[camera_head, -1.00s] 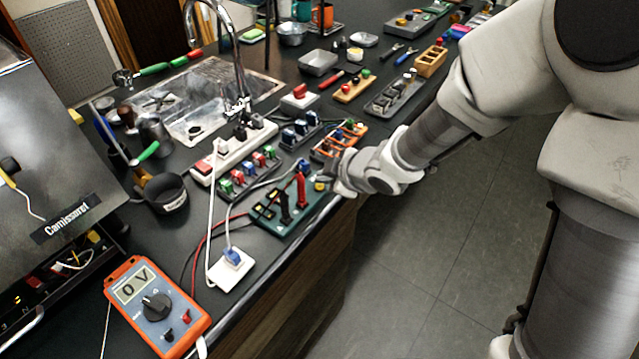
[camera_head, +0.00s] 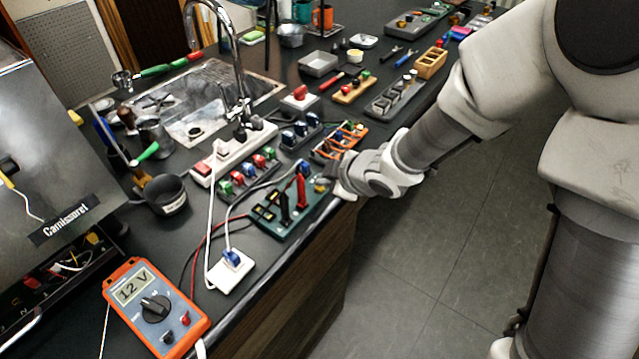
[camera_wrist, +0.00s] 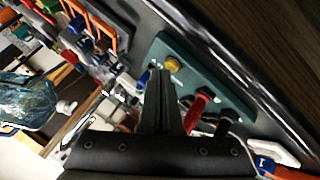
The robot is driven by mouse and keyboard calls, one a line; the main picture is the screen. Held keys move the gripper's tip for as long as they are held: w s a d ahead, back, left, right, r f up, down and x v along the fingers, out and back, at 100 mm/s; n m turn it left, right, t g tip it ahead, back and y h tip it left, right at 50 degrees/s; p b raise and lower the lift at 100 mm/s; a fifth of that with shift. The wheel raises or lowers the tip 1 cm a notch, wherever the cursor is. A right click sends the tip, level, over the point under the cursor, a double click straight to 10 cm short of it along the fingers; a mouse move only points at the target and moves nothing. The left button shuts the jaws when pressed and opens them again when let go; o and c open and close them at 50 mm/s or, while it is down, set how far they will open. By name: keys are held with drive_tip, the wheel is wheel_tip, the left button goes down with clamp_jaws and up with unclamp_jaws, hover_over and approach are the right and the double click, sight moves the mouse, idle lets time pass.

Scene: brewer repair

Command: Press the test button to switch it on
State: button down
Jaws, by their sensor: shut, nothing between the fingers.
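The green test board (camera_head: 290,222) lies near the counter's front edge, with red and black probes standing on it. Its yellow button (camera_head: 320,187) is at the right end, beside my gripper (camera_head: 327,173). In the wrist view, the yellow button (camera_wrist: 172,64) shows just beyond the tips of my gripper (camera_wrist: 160,74), on the green board (camera_wrist: 205,75). My gripper is shut and empty. I cannot tell whether it touches the button. The orange multimeter (camera_head: 172,337) at lower left reads 12 V.
A white switch plate (camera_head: 231,271) with a blue plug lies left of the board. A rack with orange bars (camera_head: 340,141), a white power strip (camera_head: 235,152) and coloured plugs crowd the space behind it. Open floor (camera_head: 420,270) lies beyond the counter's edge.

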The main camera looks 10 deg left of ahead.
drive_tip(key=shift+r, duration=0.2)
wheel_tip(320, 180, up, 6)
drive_tip(key=p, duration=0.6)
idle(0.3)
drive_tip(key=s+d+r+m+t+h, duration=0.1)
drive_tip(key=d+r+m+h, duration=0.2)
drive_tip(key=d+r+m, duration=0.5)
drive_tip(key=s+d+r+m+t+h, duration=0.15)
drive_tip(key=d+r+h, duration=0.25)
drive_tip(key=d, duration=0.8)
drive_tip(key=s+d+r+m+g, duration=0.1)
drive_tip(key=s+d+m, duration=0.1)
drive_tip(key=s, duration=0.3)
drive_tip(key=s+d+r+m+g, duration=0.1)
drive_tip(key=s+d+r+m, duration=0.1)
drive_tip(key=s+m, duration=0.2)
drive_tip(key=s+d+r+m+g, duration=0.1)
drive_tip(key=s+d+m, duration=0.1)
drive_tip(key=s, duration=0.5)
drive_tip(key=shift+s+r+m, duration=0.15)
drive_tip(key=shift+r+m, duration=0.1)
drive_tip(key=shift+m, duration=0.4)
